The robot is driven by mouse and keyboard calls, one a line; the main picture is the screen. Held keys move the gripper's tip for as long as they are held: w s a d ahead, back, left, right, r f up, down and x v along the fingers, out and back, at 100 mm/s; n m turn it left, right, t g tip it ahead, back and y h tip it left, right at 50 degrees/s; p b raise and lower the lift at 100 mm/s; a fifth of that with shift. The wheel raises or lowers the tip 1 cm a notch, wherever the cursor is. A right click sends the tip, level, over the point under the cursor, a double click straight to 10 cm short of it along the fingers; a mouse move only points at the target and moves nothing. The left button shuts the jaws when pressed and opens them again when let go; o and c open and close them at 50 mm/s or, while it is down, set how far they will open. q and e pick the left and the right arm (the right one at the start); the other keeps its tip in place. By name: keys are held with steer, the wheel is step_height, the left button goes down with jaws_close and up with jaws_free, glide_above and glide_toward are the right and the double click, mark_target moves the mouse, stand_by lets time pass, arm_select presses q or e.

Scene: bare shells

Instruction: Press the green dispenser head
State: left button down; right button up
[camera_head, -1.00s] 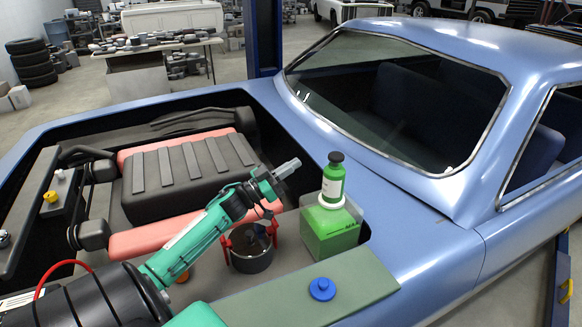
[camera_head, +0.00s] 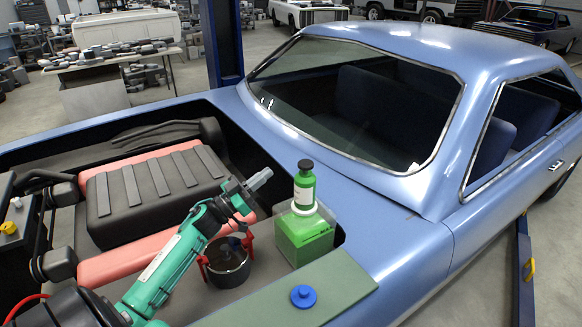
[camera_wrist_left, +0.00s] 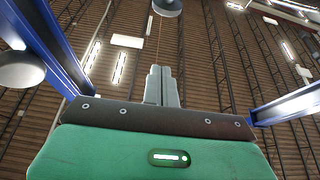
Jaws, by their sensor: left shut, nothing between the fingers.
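A green dispenser bottle (camera_head: 304,192) with a dark head (camera_head: 305,165) stands upright in a white ring on a green box (camera_head: 305,238), in the engine bay of the blue car. My left gripper (camera_head: 262,177) is just left of the bottle in the head view, with its grey fingers shut and pointing up and to the right. A gap shows between the fingertips and the bottle head. In the left wrist view the closed fingers (camera_wrist_left: 162,86) point toward the ceiling with nothing between them; the dispenser is not in that view. My right gripper is not in view.
A dark round pot (camera_head: 229,262) with red handles sits below my left gripper. A blue knob (camera_head: 303,296) sits on a green strip (camera_head: 335,285) in front of the box. The windshield (camera_head: 360,100) rises behind the bottle. A ribbed dark cover (camera_head: 155,190) lies to the left.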

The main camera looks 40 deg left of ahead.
arm_select(q)
step_height(320, 180, up, 5)
steer(key=p, duration=0.5)
glide_above(306, 165)
steer(key=s+a, duration=0.3)
steer(key=shift+s+d+f+p, duration=0.1)
steer(key=shift+f+p, duration=0.1)
steer(key=shift+f, duration=1.05)
steer(key=shift+s+d+f+p, duration=0.1)
steer(key=shift+f+p, duration=0.1)
steer(key=shift+f, duration=1.05)
